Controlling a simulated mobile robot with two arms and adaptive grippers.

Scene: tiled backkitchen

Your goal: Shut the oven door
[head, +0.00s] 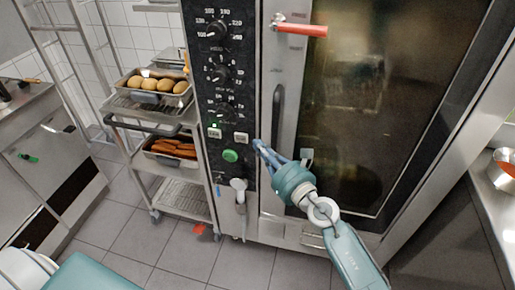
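The oven (231,105) stands in the middle, with a black control panel of dials and a green button on its left. The oven door (375,100) has a large dark glass pane and fills the right side. It looks roughly in line with the oven front; I cannot tell whether it is fully closed. A red-gripped lever (300,28) sticks out near the door's top left. My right gripper (258,148) is at the door's left edge, beside the control panel, its blue fingers pointing up and left. Whether it touches is unclear. My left gripper is not in view.
A wheeled rack (185,197) left of the oven holds a tray of potatoes or rolls (154,85) and a tray of sausages or carrots (172,148). A steel counter (499,207) with a pan stands at right.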

